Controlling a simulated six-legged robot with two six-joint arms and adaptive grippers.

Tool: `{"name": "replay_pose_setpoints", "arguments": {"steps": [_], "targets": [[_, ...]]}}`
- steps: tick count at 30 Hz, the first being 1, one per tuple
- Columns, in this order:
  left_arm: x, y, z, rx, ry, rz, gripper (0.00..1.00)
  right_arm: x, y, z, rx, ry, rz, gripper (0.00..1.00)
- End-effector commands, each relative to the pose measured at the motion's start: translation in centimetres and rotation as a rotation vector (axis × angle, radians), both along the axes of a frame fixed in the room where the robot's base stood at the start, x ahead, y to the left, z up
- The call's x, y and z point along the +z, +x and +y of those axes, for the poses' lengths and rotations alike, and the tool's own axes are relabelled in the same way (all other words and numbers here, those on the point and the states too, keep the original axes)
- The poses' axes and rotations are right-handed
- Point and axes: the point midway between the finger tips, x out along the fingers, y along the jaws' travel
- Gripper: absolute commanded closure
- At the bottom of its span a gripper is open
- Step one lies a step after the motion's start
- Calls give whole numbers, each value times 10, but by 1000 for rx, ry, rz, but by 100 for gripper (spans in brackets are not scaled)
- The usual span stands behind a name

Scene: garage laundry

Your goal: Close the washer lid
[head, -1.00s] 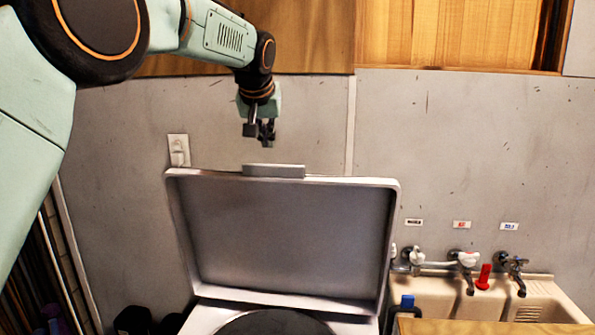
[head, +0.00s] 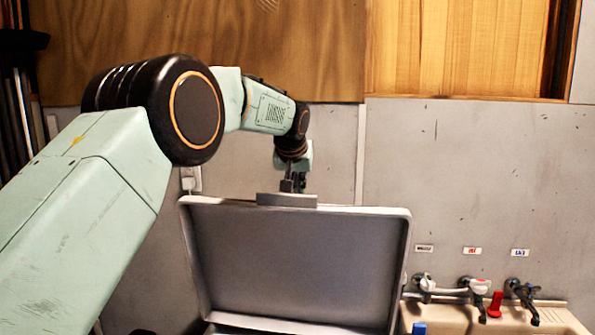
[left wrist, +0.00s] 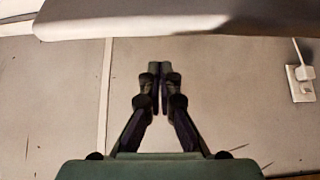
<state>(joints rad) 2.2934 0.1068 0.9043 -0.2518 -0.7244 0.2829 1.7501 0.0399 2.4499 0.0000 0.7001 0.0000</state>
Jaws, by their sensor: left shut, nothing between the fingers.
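The washer lid (head: 298,265) stands raised, its grey inner face toward me in the head view, with a handle tab (head: 287,200) on its top edge. My left gripper (head: 293,186) is at the lid's top edge, behind the handle tab, and its fingertips are partly hidden by the tab. In the left wrist view the fingers (left wrist: 160,68) are shut together with nothing between them. The lid edge (left wrist: 180,22) crosses the top of that view, just beyond the fingertips. I cannot tell whether they touch it. My right gripper is not in view.
A utility sink (head: 490,318) with several taps (head: 478,287) stands to the right of the washer. The grey wall (head: 480,180) is close behind the lid, with a wall outlet (head: 190,178) at the left. Wooden cabinets (head: 460,50) hang above.

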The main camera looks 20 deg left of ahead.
Motion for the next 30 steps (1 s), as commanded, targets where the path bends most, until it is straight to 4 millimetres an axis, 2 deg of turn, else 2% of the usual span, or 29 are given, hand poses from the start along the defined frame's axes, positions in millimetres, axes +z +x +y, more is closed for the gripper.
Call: {"name": "replay_pose_setpoints", "arguments": {"steps": [5,21,30], "targets": [[-16,13,3,-1,0,1,100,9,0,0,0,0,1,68],[-27,-17,-5,-3,0,0,100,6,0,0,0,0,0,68],[-30,-23,-7,-3,-1,-1,100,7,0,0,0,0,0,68]]}}
